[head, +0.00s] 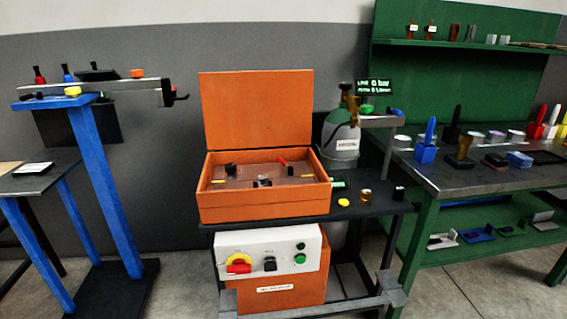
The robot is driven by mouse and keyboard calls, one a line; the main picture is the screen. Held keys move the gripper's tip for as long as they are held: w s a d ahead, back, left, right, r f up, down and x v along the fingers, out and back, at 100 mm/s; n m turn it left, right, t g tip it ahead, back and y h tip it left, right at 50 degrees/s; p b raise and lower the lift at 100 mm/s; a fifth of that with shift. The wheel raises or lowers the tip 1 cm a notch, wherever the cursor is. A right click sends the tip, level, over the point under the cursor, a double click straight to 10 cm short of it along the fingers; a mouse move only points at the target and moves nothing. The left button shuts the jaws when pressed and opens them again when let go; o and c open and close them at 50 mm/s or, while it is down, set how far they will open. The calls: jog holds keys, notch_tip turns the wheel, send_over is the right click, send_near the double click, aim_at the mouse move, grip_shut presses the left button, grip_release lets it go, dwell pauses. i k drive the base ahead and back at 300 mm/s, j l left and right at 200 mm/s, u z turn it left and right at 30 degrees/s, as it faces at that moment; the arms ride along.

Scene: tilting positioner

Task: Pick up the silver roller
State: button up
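I cannot single out the silver roller for certain. Small pale grey upright pieces (491,39) stand on the green shelf at the upper right, too small to identify. A small dark cylinder with a light top (399,193) stands at the right end of the dark cart top, beside a brass-coloured cylinder (366,195). A small grey-and-black part (263,183) lies inside the open orange box (250,205); the box's front wall partly hides its contents. My gripper is not in view.
A white control box (270,255) sits below the orange box. A gas cylinder (340,150) stands behind the cart. A blue stand (105,190) is at left. A green workbench (440,185) with several tools is at right. Concrete floor shows between cart and bench.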

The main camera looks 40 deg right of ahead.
aim_at(262, 179)
jog(key=i+l, duration=0.15)
jog(key=i, duration=0.15)
jog(key=i+l, duration=0.1)
jog(key=i, duration=0.25)
jog(key=i+l+z, duration=0.1)
jog(key=i+z, duration=0.65)
jog(key=z, duration=1)
jog(key=u, duration=0.2)
